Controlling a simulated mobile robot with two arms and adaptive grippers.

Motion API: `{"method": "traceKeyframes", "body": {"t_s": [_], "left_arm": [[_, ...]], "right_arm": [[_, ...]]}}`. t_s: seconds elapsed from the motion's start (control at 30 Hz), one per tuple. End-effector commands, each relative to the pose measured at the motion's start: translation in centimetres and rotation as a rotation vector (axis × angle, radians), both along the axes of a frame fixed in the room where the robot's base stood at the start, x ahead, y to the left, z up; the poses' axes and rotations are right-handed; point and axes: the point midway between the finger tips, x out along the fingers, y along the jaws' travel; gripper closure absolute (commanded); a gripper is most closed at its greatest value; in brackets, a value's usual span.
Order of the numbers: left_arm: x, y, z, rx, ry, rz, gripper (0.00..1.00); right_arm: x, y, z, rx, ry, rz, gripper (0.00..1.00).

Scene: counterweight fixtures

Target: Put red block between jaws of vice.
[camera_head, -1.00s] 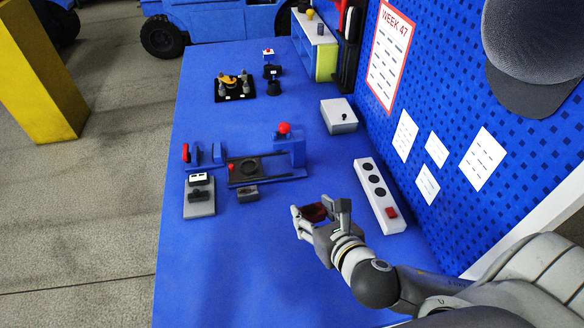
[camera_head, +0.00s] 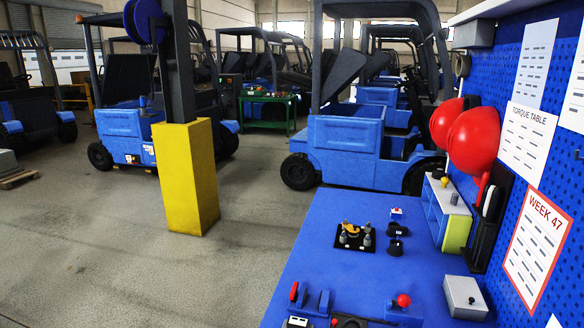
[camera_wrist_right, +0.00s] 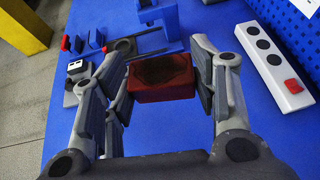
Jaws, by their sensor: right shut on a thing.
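The red block (camera_wrist_right: 162,82) shows in the right wrist view, with a dark upper face. My right gripper (camera_wrist_right: 163,70) is shut on it, with a finger on either side, above the blue bench. What looks like the vice, with upright blue jaws (camera_head: 311,298) and a red handle (camera_head: 294,291), stands at the bottom of the head view. In the right wrist view its blue jaws (camera_wrist_right: 97,38) are beyond the gripper at upper left, apart from the block. My left gripper is not in view.
A blue fixture with a red knob (camera_head: 403,300) stands beside the vice. A grey box (camera_head: 465,296) and a power strip (camera_wrist_right: 271,62) sit near the pegboard. A black plate with grey posts (camera_head: 355,237) is farther back. Bare blue bench (camera_head: 300,258) lies left of it.

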Motion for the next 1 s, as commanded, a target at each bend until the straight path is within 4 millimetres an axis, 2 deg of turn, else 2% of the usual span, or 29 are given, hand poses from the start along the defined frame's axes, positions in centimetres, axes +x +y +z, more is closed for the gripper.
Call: {"method": "traceKeyframes", "body": {"t_s": [0.2, 0.4, 1.0], "left_arm": [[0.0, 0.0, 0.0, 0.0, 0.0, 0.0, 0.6], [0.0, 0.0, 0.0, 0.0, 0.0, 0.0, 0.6], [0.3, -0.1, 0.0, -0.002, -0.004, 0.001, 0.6]], "right_arm": [[0.0, 0.8, 1.8, 0.007, -0.001, -0.087, 0.72], [-0.2, 1.2, 2.8, 0.002, -0.001, -0.133, 0.72], [-0.3, 1.3, 3.0, -0.001, -0.001, -0.143, 0.72]]}}
